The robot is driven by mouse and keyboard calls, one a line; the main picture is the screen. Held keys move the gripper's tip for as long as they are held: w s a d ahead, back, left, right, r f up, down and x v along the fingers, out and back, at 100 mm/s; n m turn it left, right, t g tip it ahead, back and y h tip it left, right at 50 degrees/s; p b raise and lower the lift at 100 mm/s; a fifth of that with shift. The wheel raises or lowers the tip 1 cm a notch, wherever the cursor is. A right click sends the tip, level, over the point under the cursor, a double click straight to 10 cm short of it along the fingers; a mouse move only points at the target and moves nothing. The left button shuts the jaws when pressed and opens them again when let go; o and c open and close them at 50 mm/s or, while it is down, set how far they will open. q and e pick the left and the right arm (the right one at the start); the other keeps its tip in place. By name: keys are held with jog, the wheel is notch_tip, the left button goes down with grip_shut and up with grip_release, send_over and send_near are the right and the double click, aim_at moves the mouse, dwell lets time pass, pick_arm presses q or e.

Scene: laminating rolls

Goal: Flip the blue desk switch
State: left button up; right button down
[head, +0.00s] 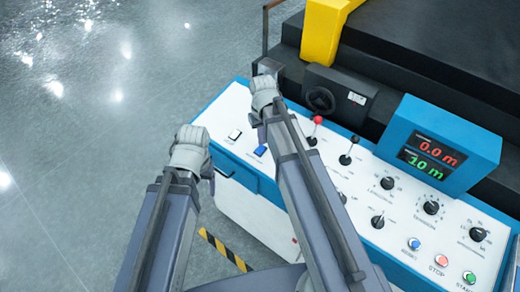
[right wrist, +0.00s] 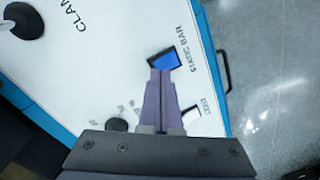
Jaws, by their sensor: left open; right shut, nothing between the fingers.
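The blue switch (head: 261,151) is on the white top of the control console (head: 222,122), close to its left end. In the right wrist view the blue switch (right wrist: 164,59) sits in a dark frame beside the label STATIC BAR. My right gripper (right wrist: 161,73) is shut and empty, its fingertips at the switch's near edge. Whether they touch it I cannot tell. In the head view my right arm comes down over the console beside the switch. My left gripper (head: 208,172) is open, off the console's left edge, its fingers mostly hidden by its own wrist.
A white switch (head: 235,134) is next to the blue one. A red-knobbed lever (head: 316,124) and a black-knobbed lever (head: 349,150) stand to the right. A blue display box (head: 440,145) rises further right. Open floor (head: 90,120) lies at left.

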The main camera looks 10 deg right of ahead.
aim_at(262, 147)
jog(key=shift+f+b, duration=0.95)
jog(key=shift+b, duration=0.05)
dwell(0.4)
jog(key=shift+r, duration=0.1)
notch_tip(262, 147, up, 7)
jog(key=p, duration=0.7)
dwell(0.3)
jog(key=s+a+f+n+b, duration=0.1)
jog(key=s+a+f+b, duration=0.1)
jog(key=s+a, duration=0.3)
jog(key=s+a+f+n+h+b, duration=0.1)
jog(key=s+a+f+b, duration=0.1)
jog(key=s+a, duration=0.3)
jog(key=s+f, duration=0.1)
jog(key=s, duration=0.3)
jog(key=shift+s+a+b, duration=0.15)
jog(key=shift+a+b, duration=0.1)
jog(key=shift+b, duration=0.15)
